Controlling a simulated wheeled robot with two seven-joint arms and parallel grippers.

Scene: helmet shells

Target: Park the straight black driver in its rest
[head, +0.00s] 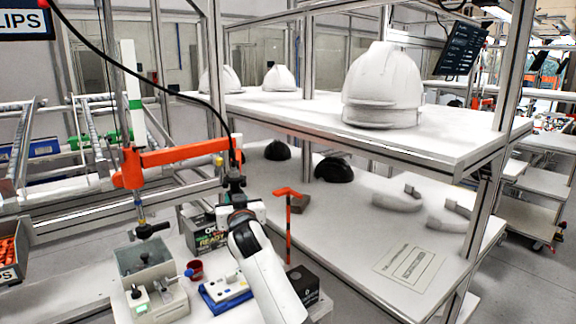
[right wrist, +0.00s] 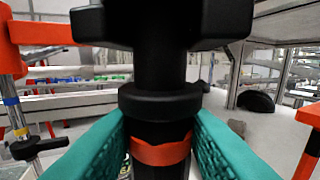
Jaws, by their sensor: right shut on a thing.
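My right gripper (head: 238,198) is shut on the straight black driver (head: 234,172), which stands upright at the right end of an orange arm (head: 185,153). In the right wrist view, the teal fingertips (right wrist: 158,135) press on both sides of the black driver (right wrist: 155,65), just below its thick collar. An orange band shows on the driver between the fingers. A black cable runs up from the driver's top. The driver's lower end is hidden behind my arm. I cannot tell whether the driver touches the orange arm or which part is its rest. My left gripper is not in view.
An orange-topped post (head: 288,215) stands right of my arm. Below are a grey box (head: 146,258), a red cup (head: 194,270) and a dark box (head: 303,284). Shelves with white helmets (head: 383,88) fill the right.

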